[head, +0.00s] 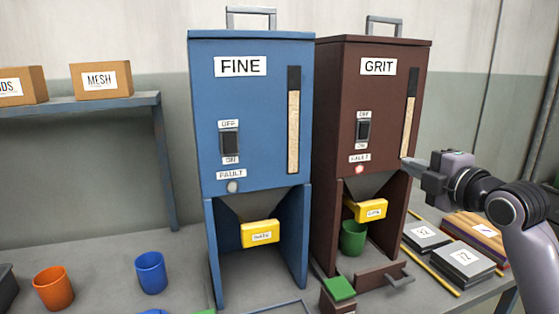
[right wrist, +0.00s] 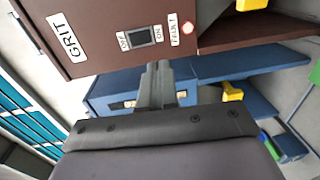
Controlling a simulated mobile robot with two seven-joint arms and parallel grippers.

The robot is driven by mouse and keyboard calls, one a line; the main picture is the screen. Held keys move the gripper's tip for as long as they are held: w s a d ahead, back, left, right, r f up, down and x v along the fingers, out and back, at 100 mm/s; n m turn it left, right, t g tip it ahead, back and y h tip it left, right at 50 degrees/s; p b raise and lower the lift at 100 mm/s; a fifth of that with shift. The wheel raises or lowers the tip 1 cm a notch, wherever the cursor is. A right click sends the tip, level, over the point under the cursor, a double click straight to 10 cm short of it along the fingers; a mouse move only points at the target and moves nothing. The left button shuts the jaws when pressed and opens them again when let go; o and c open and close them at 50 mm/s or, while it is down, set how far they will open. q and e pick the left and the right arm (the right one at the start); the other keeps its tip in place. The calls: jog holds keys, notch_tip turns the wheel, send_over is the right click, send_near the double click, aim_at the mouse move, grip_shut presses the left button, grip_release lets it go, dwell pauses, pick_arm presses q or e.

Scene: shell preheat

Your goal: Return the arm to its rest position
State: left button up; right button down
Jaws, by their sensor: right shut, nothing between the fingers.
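My right gripper (head: 408,162) is shut and empty. It points left beside the right side of the brown GRIT hopper (head: 340,90), near the lit red FAULT light (head: 360,170). In the right wrist view the shut fingers (right wrist: 155,85) lie in front of the hopper, with its switch (right wrist: 140,37) and label close by. I cannot tell whether the fingers touch the hopper. My right arm (head: 530,250) comes in from the lower right. My left gripper is not in view.
The blue FINE hopper (head: 250,110) stands left of the brown one. A green cup (head: 353,238) stands under the GRIT gate (head: 370,210). Dark labelled plates (head: 464,262) lie at the right. A blue cup (head: 151,272) and an orange cup (head: 53,288) stand at the left.

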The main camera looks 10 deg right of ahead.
jog(key=s+a+f+m+g, duration=0.2)
jog(key=s+a+f, duration=0.1)
jog(key=f, duration=0.5)
jog(key=s+a+f+m+g, duration=0.2)
jog(key=s+a+f+m, duration=0.1)
jog(key=f, duration=0.5)
jog(key=s+a+f+m+g, duration=0.2)
jog(key=s+a+f+g, duration=0.1)
jog(key=f, duration=0.5)
jog(key=s+a+f+m+g, duration=0.2)
jog(key=s+f+m, duration=0.15)
jog(key=s, duration=0.45)
jog(key=s+a+f+m+g+h, duration=0.1)
jog(key=s+a+f+m+g, duration=0.15)
jog(key=s+f, duration=0.35)
jog(key=s+a+f+m+g, duration=0.2)
jog(key=s+f+m, duration=0.15)
jog(key=s, duration=0.55)
jog(key=w+a+f+t+y, duration=0.2)
jog(key=w+a+f+t, duration=0.1)
jog(key=w+f+t, duration=0.3)
notch_tip(320, 180, down, 2)
jog(key=shift+w+f+t, duration=0.25)
jog(key=shift+w+t, duration=0.1)
jog(key=shift+w, duration=0.3)
